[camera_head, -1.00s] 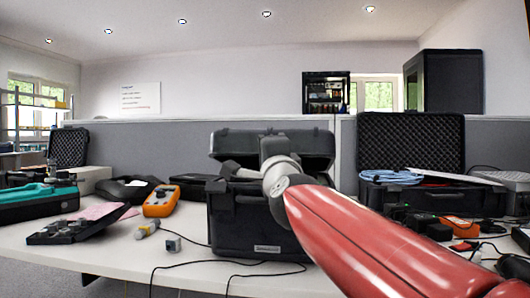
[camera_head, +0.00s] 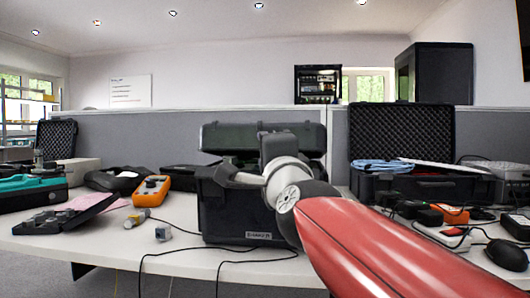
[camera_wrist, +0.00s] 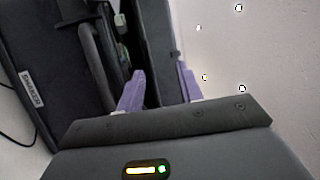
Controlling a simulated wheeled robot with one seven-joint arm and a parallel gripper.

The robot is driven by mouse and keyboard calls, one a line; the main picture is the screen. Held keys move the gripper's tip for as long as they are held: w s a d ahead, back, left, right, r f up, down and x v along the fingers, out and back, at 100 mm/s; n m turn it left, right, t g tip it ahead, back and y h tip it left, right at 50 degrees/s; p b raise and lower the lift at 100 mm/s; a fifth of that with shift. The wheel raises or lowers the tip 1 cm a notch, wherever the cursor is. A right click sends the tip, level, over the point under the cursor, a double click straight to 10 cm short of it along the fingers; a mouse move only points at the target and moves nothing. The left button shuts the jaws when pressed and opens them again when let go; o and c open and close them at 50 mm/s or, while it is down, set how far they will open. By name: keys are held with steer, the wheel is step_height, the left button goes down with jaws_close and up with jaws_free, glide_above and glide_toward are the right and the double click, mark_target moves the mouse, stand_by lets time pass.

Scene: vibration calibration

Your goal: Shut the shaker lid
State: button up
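The shaker (camera_head: 240,215) is a black case on the table in the middle of the head view, with a white label on its front. Its lid (camera_head: 228,137) stands raised at the back, so the case is open. In the wrist view the shaker (camera_wrist: 30,60) is tilted at the upper left, its label readable. In the head view my wrist and red arm cover the shaker's right side and the fingertips.
An orange meter (camera_head: 150,190), a dark tray (camera_head: 65,215) and a teal case (camera_head: 30,193) lie to the left. An open foam-lined case (camera_head: 400,140) stands to the right, near a black mouse (camera_head: 507,254). Cables run along the table front. A grey partition (camera_head: 110,145) stands behind.

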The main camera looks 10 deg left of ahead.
steer(key=shift+s, duration=0.2)
steer(key=shift+a+r, duration=0.1)
steer(key=shift+r, duration=0.1)
steer(key=c, duration=0.4)
steer(key=a+r+n+p, duration=0.1)
steer(key=a+r+n+t+h+p, duration=0.1)
steer(key=n, duration=0.1)
steer(key=a+r+n+t+p, duration=0.1)
steer(key=n, duration=0.1)
steer(key=shift+w+r+h, duration=0.3)
steer(key=shift+w+r, duration=0.1)
jaws_close()
steer(key=s+a+r+n+t+h+p, duration=0.1)
steer(key=s+a+n+t+h+p, duration=0.15)
steer(key=a+n+h, duration=0.35)
steer(key=w+d+r+n, duration=0.1)
steer(key=w, duration=0.7)
steer(key=shift+w+d+n, duration=0.25)
steer(key=shift+w+n, duration=0.05)
